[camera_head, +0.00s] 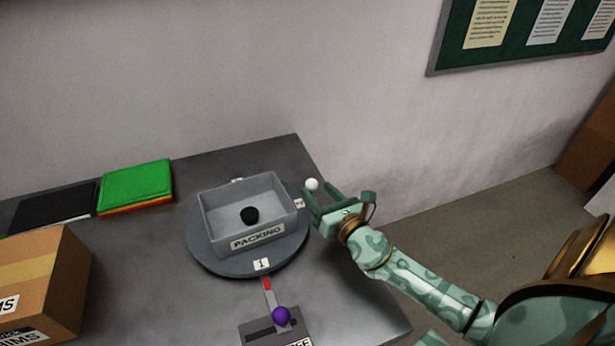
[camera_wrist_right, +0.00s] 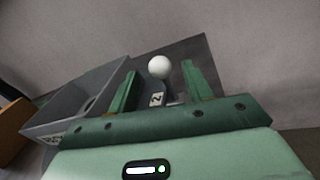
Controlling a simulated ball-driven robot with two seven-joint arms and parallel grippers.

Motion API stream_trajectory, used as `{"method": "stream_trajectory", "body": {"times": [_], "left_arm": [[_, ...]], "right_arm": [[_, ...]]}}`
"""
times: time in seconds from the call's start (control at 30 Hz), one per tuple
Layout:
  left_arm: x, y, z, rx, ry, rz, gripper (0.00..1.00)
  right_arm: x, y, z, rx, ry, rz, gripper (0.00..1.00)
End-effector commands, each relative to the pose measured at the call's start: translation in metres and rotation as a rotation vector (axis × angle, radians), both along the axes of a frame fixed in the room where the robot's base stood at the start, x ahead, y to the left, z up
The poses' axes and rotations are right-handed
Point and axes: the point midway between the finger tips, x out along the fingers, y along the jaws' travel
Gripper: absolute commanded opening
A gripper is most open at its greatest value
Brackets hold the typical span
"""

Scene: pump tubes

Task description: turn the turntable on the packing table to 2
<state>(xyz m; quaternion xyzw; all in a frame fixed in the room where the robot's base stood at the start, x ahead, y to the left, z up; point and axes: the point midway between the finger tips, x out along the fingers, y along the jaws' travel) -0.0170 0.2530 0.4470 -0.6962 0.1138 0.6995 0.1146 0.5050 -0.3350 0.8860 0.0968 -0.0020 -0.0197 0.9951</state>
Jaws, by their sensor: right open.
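The turntable (camera_head: 205,250) is a round grey disc on the packing table. The label 1 (camera_head: 261,264) faces the front, in line with a red mark (camera_head: 267,283). A white ball knob (camera_head: 312,185) stands at the disc's right edge. My right gripper (camera_head: 322,196) is open at that knob. In the right wrist view the knob (camera_wrist_right: 159,67) shows between the open fingertips (camera_wrist_right: 160,72), above a label 2 (camera_wrist_right: 157,99). Contact cannot be told. My left gripper is not in view.
A cardboard box (camera_head: 45,285) is at the left. A green folder stack (camera_head: 136,186) and a black folder (camera_head: 53,208) lie at the back left. The wall is behind.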

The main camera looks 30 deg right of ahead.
Motion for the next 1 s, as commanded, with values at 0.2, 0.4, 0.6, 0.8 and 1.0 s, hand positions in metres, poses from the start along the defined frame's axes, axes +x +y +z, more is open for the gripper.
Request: {"method": "stream_trajectory", "body": {"times": [0.2,0.4,0.6,0.8,1.0], "left_arm": [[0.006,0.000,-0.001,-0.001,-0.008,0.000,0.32],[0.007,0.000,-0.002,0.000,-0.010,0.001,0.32],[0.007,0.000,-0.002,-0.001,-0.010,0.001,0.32],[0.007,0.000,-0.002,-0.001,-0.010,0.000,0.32],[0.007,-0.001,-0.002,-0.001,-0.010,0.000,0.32]], "right_arm": [[0.043,-0.002,-0.001,-0.001,0.000,0.000,0.50],[0.059,-0.002,-0.001,-0.001,0.001,0.000,0.50],[0.061,-0.002,-0.001,-0.001,0.001,0.000,0.50],[0.060,-0.002,-0.001,-0.001,0.001,0.000,0.16],[0.060,-0.003,-0.001,-0.001,0.001,0.000,0.00]]}}
